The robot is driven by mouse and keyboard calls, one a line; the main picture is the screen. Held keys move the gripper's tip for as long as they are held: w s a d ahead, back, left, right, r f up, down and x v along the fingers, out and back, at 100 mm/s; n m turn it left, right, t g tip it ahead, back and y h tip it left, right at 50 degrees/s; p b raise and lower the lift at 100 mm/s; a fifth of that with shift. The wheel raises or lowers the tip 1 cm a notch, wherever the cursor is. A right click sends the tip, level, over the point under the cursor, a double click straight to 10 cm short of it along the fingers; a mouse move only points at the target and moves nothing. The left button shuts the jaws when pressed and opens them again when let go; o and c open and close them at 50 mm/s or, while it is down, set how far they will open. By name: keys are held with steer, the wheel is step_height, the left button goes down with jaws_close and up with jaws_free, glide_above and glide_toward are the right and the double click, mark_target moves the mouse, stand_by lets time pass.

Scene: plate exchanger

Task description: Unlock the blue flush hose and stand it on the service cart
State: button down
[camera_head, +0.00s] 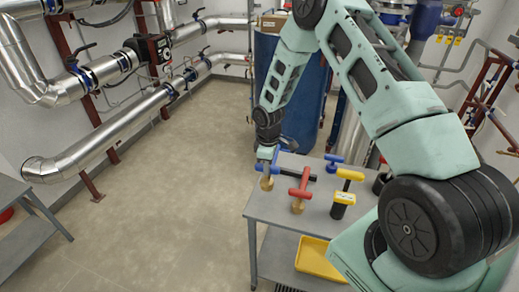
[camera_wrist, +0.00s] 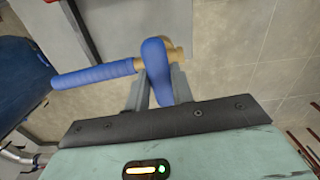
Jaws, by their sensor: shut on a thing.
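My gripper (camera_head: 268,162) is shut on the blue flush hose (camera_head: 267,184), a blue T-shaped piece with a brass-coloured end. In the wrist view, one blue part of the hose (camera_wrist: 158,70) lies between my fingers (camera_wrist: 158,88), and another blue part sticks out to the left with brass at the joint. In the head view it is upright, brass end down, by the left edge of the grey service cart (camera_head: 262,207). I cannot tell whether it touches the cart top.
On the cart stand a red T-handled piece (camera_head: 300,190), a yellow one (camera_head: 345,194) and another blue one (camera_head: 333,162). A yellow tray (camera_head: 318,258) is on the lower shelf. A blue tank (camera_head: 303,105) is behind. Silver pipes (camera_head: 110,130) line the left wall; the floor between is clear.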

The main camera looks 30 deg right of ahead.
mark_target(267, 182)
steer(key=shift+w+d, duration=0.15)
steer(key=shift+w, duration=0.45)
steer(key=shift+f+b, duration=2.35)
steer(key=shift+f, duration=1.1)
steer(key=shift+s+f, duration=0.1)
steer(key=shift+f, duration=0.05)
steer(key=shift+f+b, duration=0.4)
steer(key=shift+f+b, duration=0.55)
steer(key=shift+f, duration=0.15)
steer(key=c, duration=1.1)
jaws_free()
